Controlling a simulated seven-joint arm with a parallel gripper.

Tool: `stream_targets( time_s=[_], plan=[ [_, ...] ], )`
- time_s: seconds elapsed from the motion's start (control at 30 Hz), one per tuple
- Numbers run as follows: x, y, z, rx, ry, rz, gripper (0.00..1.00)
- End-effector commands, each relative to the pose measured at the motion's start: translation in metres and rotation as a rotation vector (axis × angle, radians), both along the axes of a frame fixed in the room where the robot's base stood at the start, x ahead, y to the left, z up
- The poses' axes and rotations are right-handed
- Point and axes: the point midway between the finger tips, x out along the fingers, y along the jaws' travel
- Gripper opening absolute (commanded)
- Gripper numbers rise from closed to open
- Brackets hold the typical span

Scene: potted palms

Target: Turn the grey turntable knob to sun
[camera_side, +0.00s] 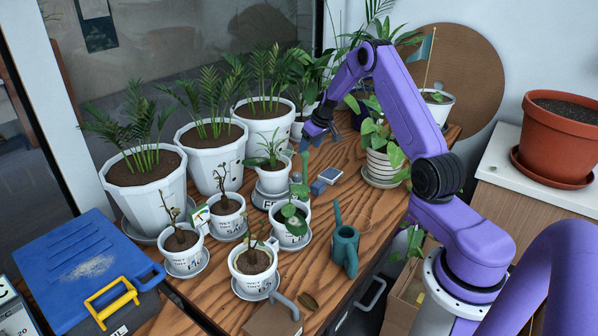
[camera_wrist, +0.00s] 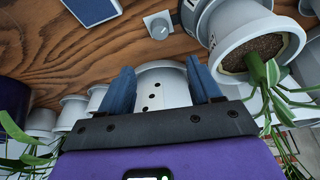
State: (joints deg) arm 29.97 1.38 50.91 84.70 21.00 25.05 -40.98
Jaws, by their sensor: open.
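The grey knob (camera_wrist: 159,27) shows in the wrist view at the top, on a small pale plate on the wooden table, beside a white potted plant. Its markings are too small to read. I cannot make it out clearly in the side view. My gripper (camera_side: 310,137) is above the back of the table in the side view, pointing down to the left. In the wrist view my gripper (camera_wrist: 161,80) is open, its two blue fingers wide apart. A white pot with dark holes (camera_wrist: 162,88) shows between the fingers. The knob appears beyond the fingertips, apart from them.
White pots with palms (camera_side: 210,160) stand along the back left, with smaller labelled pots (camera_side: 252,265) in front. A teal watering can (camera_side: 345,250) and a striped pot (camera_side: 380,168) stand right. Bare wood (camera_side: 318,205) lies between.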

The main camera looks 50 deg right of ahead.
Motion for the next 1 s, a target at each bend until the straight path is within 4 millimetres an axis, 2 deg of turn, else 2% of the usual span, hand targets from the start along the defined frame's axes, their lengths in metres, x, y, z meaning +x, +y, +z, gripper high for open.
stream_targets(
  time_s=[0.1,0.6,1.0],
  plan=[
    [0.007,0.0,-0.02,0.002,0.003,0.002,0.63],
    [0.036,-0.004,-0.09,0.001,0.002,0.0,0.63],
    [0.054,-0.007,-0.133,0.0,0.0,0.0,0.63]
  ],
)
